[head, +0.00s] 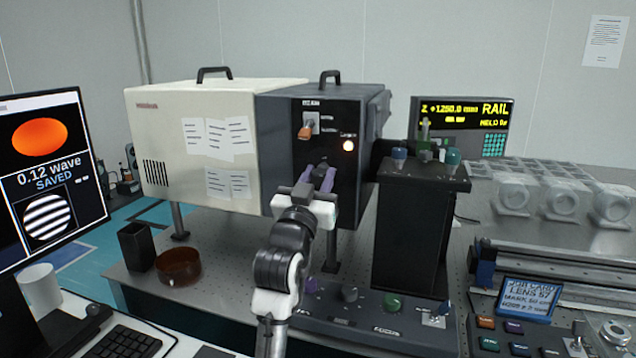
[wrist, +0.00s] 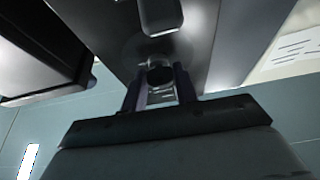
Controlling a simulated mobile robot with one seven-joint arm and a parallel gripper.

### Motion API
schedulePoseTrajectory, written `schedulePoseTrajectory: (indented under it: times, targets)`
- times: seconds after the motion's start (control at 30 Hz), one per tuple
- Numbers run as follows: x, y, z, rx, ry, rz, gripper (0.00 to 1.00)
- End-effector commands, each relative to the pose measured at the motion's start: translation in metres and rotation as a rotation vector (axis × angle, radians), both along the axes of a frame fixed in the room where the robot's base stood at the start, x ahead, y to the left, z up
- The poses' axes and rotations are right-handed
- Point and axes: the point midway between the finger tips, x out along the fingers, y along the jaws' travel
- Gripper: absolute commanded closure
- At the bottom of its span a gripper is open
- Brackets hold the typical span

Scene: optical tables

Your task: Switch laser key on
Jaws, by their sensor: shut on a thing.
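The laser housing (head: 222,150) has a cream body and a dark front panel (head: 290,168). My gripper (head: 320,176) is at the lower part of this panel, with its purple fingers pointing into it. In the wrist view, my gripper (wrist: 160,84) is shut on a small dark key knob (wrist: 159,73) on the panel. In the head view the knob is mostly hidden by my fingers, and I cannot tell its turn angle. A lamp (head: 348,146) beside the laser label glows warm white.
A black block (head: 424,230) with small knobs on top stands close right of the panel. A control console (head: 375,318) lies below. A monitor (head: 45,175), a brown dish (head: 179,268) and a black cup (head: 136,246) are at the left. A rail display (head: 462,118) stands behind.

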Motion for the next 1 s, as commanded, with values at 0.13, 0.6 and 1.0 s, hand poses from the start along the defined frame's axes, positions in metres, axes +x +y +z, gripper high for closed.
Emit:
schedulePoseTrajectory:
  times: [0.13,0.6,1.0]
  targets:
    - [0.0,0.0,0.0,0.0,0.001,0.0,0.64]
    - [-0.004,0.001,-0.002,-0.002,-0.001,0.001,0.49]
    - [-0.072,0.025,-0.035,-0.003,0.0,0.002,0.49]
